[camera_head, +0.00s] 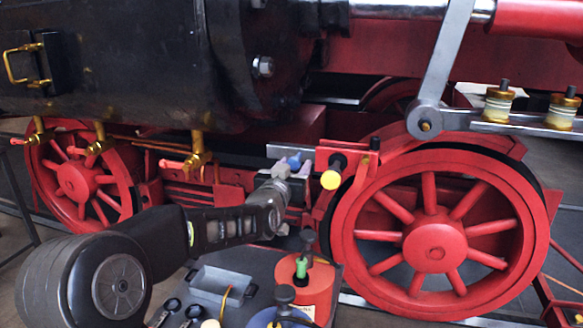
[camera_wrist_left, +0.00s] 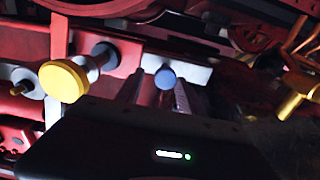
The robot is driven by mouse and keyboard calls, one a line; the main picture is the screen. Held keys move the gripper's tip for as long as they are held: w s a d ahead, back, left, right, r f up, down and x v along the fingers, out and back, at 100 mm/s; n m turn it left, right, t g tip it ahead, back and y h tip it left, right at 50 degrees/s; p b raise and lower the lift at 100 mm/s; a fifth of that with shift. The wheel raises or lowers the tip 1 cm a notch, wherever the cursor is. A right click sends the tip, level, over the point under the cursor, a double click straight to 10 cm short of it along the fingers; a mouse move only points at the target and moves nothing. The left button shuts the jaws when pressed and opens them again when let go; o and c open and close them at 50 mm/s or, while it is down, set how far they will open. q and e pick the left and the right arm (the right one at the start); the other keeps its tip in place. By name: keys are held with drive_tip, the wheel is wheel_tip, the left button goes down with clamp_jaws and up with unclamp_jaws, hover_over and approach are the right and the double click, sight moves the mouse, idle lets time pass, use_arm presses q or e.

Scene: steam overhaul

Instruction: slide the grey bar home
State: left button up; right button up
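The grey bar (camera_head: 279,150) is a flat, light strip lying across the red frame between the wheels; part of it also shows in the left wrist view (camera_wrist_left: 198,71). A small blue knob (camera_head: 294,161) is at the bar. In the left wrist view the knob (camera_wrist_left: 166,77) stands between the two fingers. My left gripper (camera_head: 294,171) is at the knob with its fingers apart, one on each side. I see no clear grip on the knob, and cannot tell whether a finger touches it. My right gripper is not in view.
A yellow knob (camera_head: 330,180) and a black knob (camera_head: 338,162) stick out just right of the bar. A large red wheel (camera_head: 432,246) is further right. Brass cocks (camera_head: 197,156) with red handles are left.

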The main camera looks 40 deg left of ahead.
use_arm(q)
drive_tip(key=shift+o, duration=0.5)
drive_tip(key=shift+a, duration=0.1)
drive_tip(key=shift+s, duration=0.55)
drive_tip(key=b+v, duration=0.1)
drive_tip(key=v, duration=0.5)
drive_tip(key=shift+s+d+b, duration=0.3)
drive_tip(key=shift+d+b, duration=0.05)
drive_tip(key=shift+b, duration=0.05)
